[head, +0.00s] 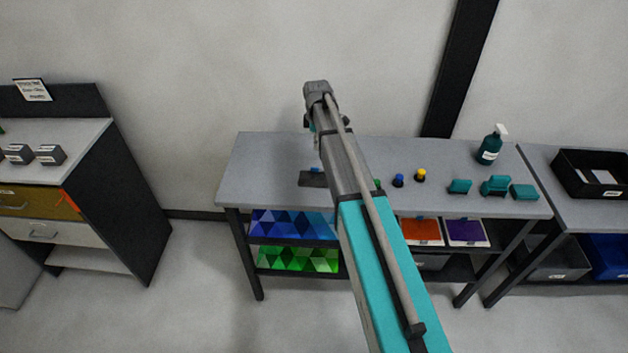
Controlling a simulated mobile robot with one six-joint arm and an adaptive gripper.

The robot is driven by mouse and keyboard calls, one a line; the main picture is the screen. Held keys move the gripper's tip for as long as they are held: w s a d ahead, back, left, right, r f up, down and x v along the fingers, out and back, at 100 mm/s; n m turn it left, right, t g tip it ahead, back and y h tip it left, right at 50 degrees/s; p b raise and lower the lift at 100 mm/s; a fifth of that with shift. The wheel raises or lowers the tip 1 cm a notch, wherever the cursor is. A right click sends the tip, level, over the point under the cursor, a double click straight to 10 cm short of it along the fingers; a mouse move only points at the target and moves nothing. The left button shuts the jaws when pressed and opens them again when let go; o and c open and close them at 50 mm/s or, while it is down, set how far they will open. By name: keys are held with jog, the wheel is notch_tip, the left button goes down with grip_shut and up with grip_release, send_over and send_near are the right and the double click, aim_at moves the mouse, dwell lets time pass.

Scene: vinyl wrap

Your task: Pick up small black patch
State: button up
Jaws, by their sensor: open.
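A small flat dark grey-black piece (311,179), which looks like the black patch, lies on the grey worktable (268,165) left of my arm. Its right side is partly hidden behind my arm, and a small blue item (315,169) shows at its back edge. My arm reaches up over the table from the lower right, and its far joint is above and behind the patch. The jaws of my gripper are hidden behind the arm.
Small blue (398,181) and yellow-topped (420,175) items, teal blocks (495,186) and a spray bottle (490,146) stand on the table's right part. Patterned blue (290,223) and green sheets lie on shelves below. The table's left end is clear.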

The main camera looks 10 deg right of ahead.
jog(key=b, duration=0.7)
send_over(314, 177)
jog(key=w+d, duration=0.2)
jog(key=w, duration=0.1)
jog(key=shift+s+a+f, duration=0.15)
jog(key=shift+f, duration=1.75)
jog(key=shift+s+a+f, duration=0.1)
jog(key=shift+f, duration=1.75)
jog(key=shift+f, duration=0.15)
notch_tip(314, 177, down, 5)
jog(key=b, duration=0.5)
jog(key=shift+s+d, duration=0.1)
jog(key=shift+s, duration=0.05)
grip_shut()
